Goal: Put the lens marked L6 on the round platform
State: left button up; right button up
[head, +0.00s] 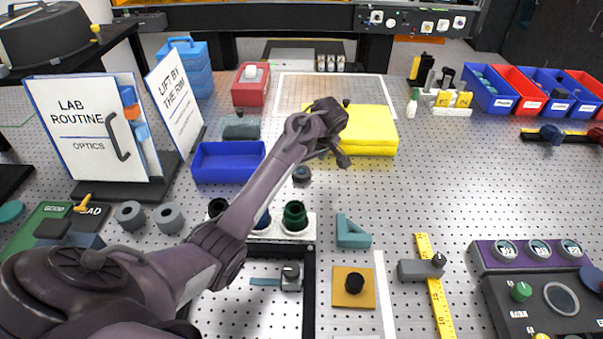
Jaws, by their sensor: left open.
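A purple tray (485,259) at the right holds 3 round glass lenses side by side: a left one (505,250), a middle one (538,250) and a right one (571,249). Each carries a small label, too small to read, so I cannot tell which is L6. A dark panel in front of the tray carries a round grey disc (560,298), perhaps the round platform; nothing shows on it. My left gripper (345,155) is open over the middle of the table, beside a yellow block, far left of the lenses. My right gripper is not seen.
The yellow block (372,138) and a blue tray (228,163) stand around my left arm. A teal angle piece (352,232), an orange plate (341,299) and a yellow ruler (434,290) lie nearer. Blue and red bins line the back right. The perforated table right of centre is clear.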

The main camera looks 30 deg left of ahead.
aim_at(302, 171)
pick_arm(q)
jog(key=shift+s+a+f, duration=0.15)
jog(key=shift+a+f, duration=0.1)
jog(key=shift+f, duration=0.1)
jog(key=p+x, duration=0.1)
jog(key=x, duration=0.3)
jog(key=shift+s, duration=0.1)
jog(key=shift+a+f, duration=0.1)
jog(key=shift+f, duration=0.15)
jog(key=shift+c, duration=0.2)
jog(key=c, duration=1.1)
jog(key=shift+r, duration=0.2)
